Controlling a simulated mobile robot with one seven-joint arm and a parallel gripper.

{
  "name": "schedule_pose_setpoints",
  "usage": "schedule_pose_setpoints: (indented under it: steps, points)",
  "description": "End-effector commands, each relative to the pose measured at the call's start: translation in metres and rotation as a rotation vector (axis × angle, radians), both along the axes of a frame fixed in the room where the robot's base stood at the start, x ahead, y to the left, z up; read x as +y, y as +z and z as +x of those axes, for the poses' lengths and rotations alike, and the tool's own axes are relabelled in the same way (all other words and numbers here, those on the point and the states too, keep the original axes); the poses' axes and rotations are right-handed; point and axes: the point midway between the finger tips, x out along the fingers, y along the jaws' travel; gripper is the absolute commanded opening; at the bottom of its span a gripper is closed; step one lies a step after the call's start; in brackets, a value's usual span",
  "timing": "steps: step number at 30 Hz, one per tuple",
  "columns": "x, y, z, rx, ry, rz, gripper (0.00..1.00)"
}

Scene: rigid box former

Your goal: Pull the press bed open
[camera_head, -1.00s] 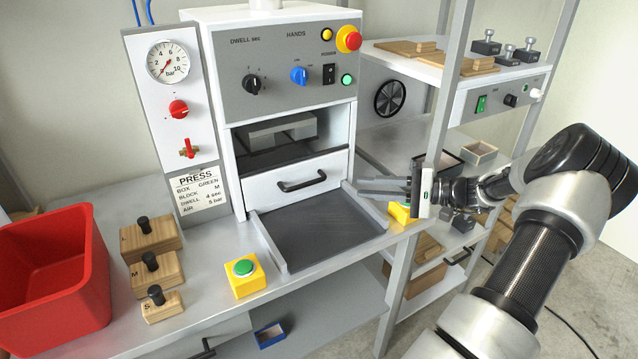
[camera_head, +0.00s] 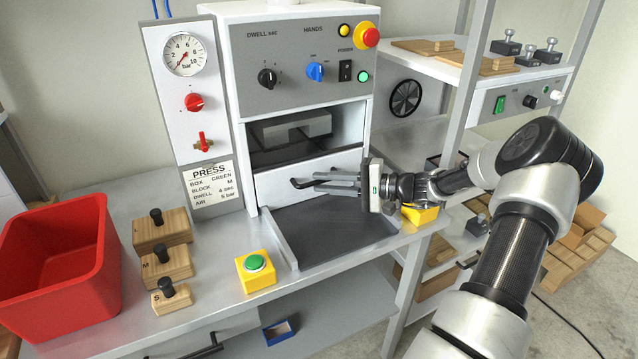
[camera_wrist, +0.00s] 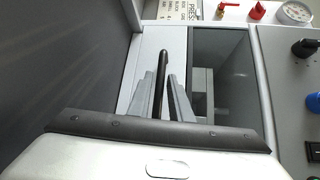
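The press bed's white front (camera_head: 275,188) is closed into the press, below the dark opening. Its black bar handle (camera_head: 300,183) is partly hidden by my fingers in the head view. My gripper (camera_head: 318,182) reaches in from the right, level with the handle. In the wrist view my gripper (camera_wrist: 163,90) is open, with one grey finger on each side of the black handle (camera_wrist: 161,68). Gaps show between the fingers and the bar, so it is not gripped.
A dark tray with raised side rails (camera_head: 335,232) lies in front of the bed. A green button on a yellow box (camera_head: 256,270) stands left of it, another yellow box (camera_head: 420,215) right. Wooden blocks (camera_head: 165,258) and a red bin (camera_head: 60,260) are further left.

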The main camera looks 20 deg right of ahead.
Motion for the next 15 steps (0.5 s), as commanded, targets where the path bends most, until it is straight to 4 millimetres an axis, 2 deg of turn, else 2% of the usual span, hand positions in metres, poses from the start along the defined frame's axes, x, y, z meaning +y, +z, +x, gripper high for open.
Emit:
schedule_pose_setpoints:
  steps: [6,15]
  points:
    - [0.0124,-0.0024,0.0117,0.000,-0.001,0.000,0.19]
    - [0.0136,-0.0023,0.0128,0.000,-0.001,0.000,0.17]
